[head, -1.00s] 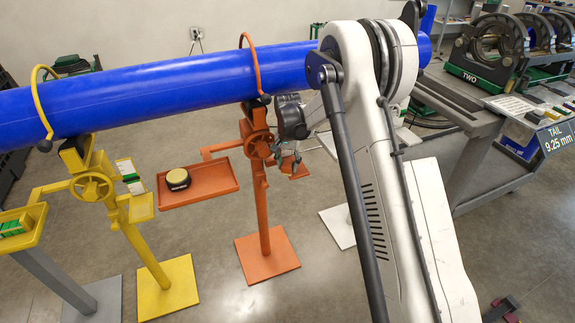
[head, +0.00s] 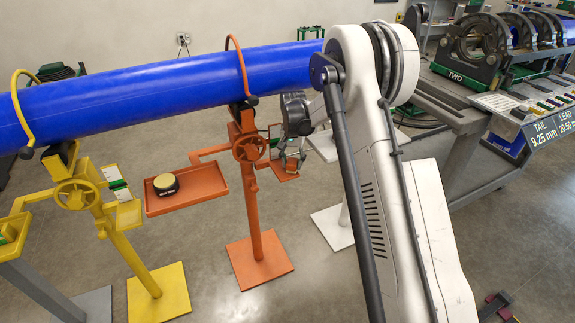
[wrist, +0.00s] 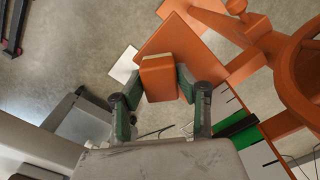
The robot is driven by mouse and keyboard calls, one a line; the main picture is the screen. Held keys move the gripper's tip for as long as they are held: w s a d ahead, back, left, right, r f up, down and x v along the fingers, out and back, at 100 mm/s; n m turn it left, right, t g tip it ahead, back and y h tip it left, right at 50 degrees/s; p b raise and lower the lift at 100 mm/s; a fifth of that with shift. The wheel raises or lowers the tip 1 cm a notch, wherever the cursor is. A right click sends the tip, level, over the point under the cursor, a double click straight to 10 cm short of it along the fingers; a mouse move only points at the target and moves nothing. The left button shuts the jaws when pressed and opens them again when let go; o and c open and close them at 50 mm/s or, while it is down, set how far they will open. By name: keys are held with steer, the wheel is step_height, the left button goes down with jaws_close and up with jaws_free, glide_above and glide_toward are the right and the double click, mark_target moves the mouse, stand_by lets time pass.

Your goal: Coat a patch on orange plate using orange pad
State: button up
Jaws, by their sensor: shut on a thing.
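My gripper (wrist: 160,105) is shut on an orange pad (wrist: 158,78), a small block held between its two green-grey fingers in the wrist view. In the head view my gripper (head: 291,158) is beside the orange stand's right side; the pad cannot be made out there. The orange plate (head: 285,172) is a small panel on that side of the stand, partly behind my gripper. White areas and a green strip (wrist: 236,125) show beside the handwheel in the wrist view. The pad appears apart from them.
The orange stand's handwheel (head: 249,148) is close to my gripper. Its tray (head: 205,190) holds a round black and yellow tin (head: 166,184). A blue pipe (head: 180,85) runs above. A yellow stand (head: 78,192) is at left, a machine bench (head: 455,125) at right.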

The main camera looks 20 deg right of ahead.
mark_target(276, 174)
steer(key=shift+d, duration=0.5)
steer(key=shift+f+b, duration=0.15)
steer(key=shift+b, duration=0.2)
steer(key=shift+s+a+r+b, duration=0.1)
steer(key=shift+s+a+b, duration=0.1)
steer(key=shift+a, duration=0.95)
steer(key=shift+s+a+r+b, duration=0.1)
steer(key=shift+a+b, duration=0.15)
steer(key=shift+a, duration=0.9)
steer(key=shift+s+a+b, duration=0.1)
steer(key=shift+a+b, duration=0.1)
steer(key=shift+a, duration=0.95)
steer(key=shift+w+f, duration=0.1)
steer(key=shift+w, duration=0.2)
steer(key=shift+w+d+b, duration=0.25)
steer(key=shift+d+b, duration=0.15)
steer(key=shift+d, duration=1.35)
steer(key=shift+w+d+b, duration=0.2)
steer(key=shift+d+b, duration=0.2)
steer(key=shift+d, duration=1.35)
steer(key=shift+a, duration=0.15)
steer(key=shift+s+a+b, duration=0.15)
steer(key=shift+a, duration=1)
steer(key=shift+s+a+b, duration=0.2)
steer(key=shift+a, duration=1)
steer(key=shift+s+a+b, duration=0.15)
steer(key=shift+a, duration=1)
